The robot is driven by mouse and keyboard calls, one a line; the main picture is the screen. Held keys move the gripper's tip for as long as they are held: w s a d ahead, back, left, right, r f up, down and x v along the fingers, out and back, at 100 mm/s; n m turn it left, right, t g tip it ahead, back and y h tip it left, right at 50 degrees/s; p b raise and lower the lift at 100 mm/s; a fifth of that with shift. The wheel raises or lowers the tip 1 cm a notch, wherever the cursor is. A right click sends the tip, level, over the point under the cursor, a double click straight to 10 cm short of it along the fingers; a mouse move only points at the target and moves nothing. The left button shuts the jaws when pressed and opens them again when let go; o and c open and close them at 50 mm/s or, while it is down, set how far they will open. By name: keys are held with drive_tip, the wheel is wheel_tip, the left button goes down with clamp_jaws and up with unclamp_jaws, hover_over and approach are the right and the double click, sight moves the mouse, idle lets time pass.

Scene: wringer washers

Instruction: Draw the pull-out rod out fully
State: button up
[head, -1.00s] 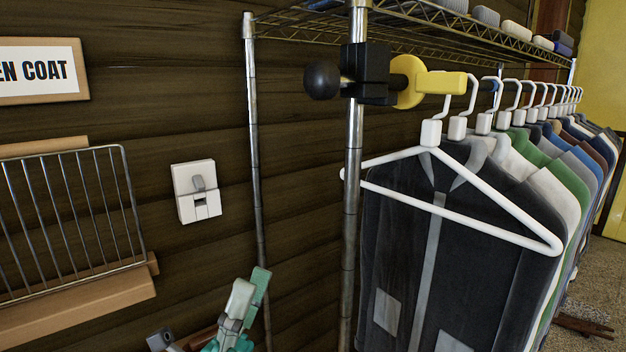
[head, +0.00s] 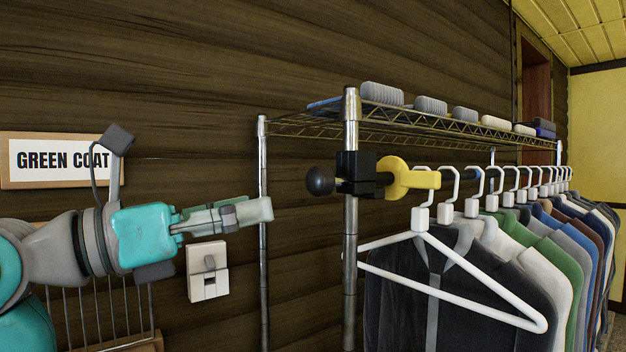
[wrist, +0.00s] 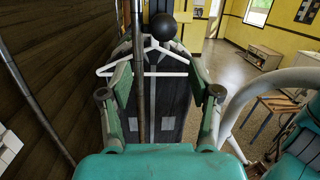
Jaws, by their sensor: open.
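The pull-out rod ends in a round black knob (head: 320,180) at the left of a black clamp block (head: 357,174) on the chrome rack post. A yellow handle piece (head: 408,178) sticks out on the block's right side. Only a short dark stem shows between knob and block. My gripper (head: 262,210) is left of the knob and a little lower, pointing right, apart from it. In the wrist view the knob (wrist: 163,27) shows ahead, above the space between my open, empty fingers (wrist: 160,88).
A chrome rack (head: 349,250) carries a row of hung clothes (head: 450,290), the nearest on a white hanger (head: 470,270). A white wall switch (head: 208,270) sits below my gripper. A sign (head: 55,160) hangs on the wooden wall behind my arm.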

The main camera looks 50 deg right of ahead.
sight(310, 179)
drive_tip(key=shift+t+y, duration=0.6)
drive_tip(key=shift+t, duration=0.3)
drive_tip(key=s+d+r, duration=0.1)
drive_tip(key=d, duration=0.2)
drive_tip(key=s+d+r, duration=0.1)
drive_tip(key=d, duration=0.2)
drive_tip(key=s+d+r, duration=0.1)
drive_tip(key=d, duration=0.2)
drive_tip(key=shift+s+d+r, duration=0.15)
drive_tip(key=shift+s+d, duration=0.2)
drive_tip(key=shift+s, duration=0.05)
clamp_jaws()
